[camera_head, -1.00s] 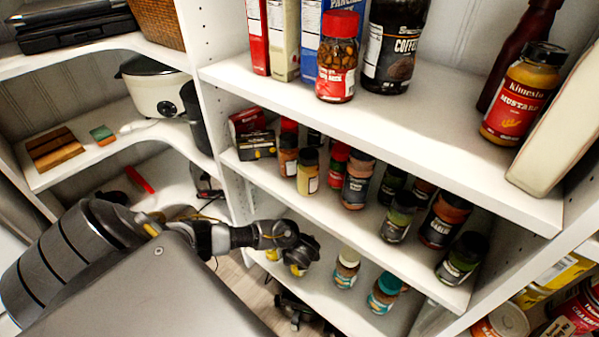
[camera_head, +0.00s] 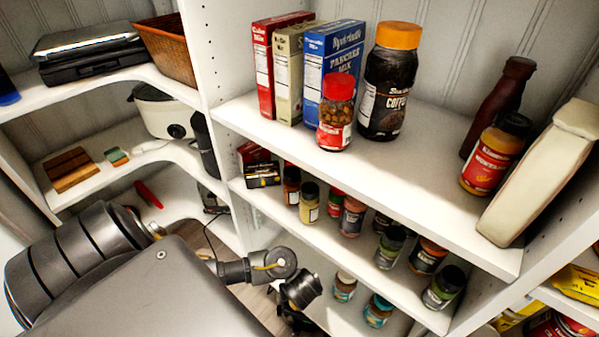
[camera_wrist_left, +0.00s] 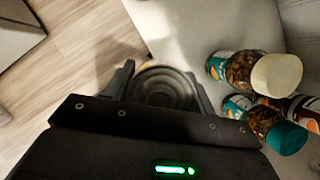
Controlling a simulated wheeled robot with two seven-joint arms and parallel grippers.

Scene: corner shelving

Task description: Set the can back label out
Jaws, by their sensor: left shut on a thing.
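The can (camera_wrist_left: 160,88) shows in the left wrist view as a round, dark, ringed end between my left fingers. My left gripper (camera_wrist_left: 160,92) is shut around it. In the head view my left wrist and gripper (camera_head: 300,292) are low, at the left end of the lowest visible shelf; I cannot make out the can there. The can's label is not visible in either view, so I cannot tell which way it faces. My right gripper is not in view.
Two jars, one cream-lidded (camera_wrist_left: 276,75) and one teal-lidded (camera_wrist_left: 286,138), stand right of the gripper on the low shelf (camera_wrist_left: 205,25). Several spice jars stand on the shelf above (camera_head: 285,215). Boxes, a coffee jar (camera_head: 387,85) and sauces fill the top shelf. Wooden floor (camera_wrist_left: 75,70) lies left.

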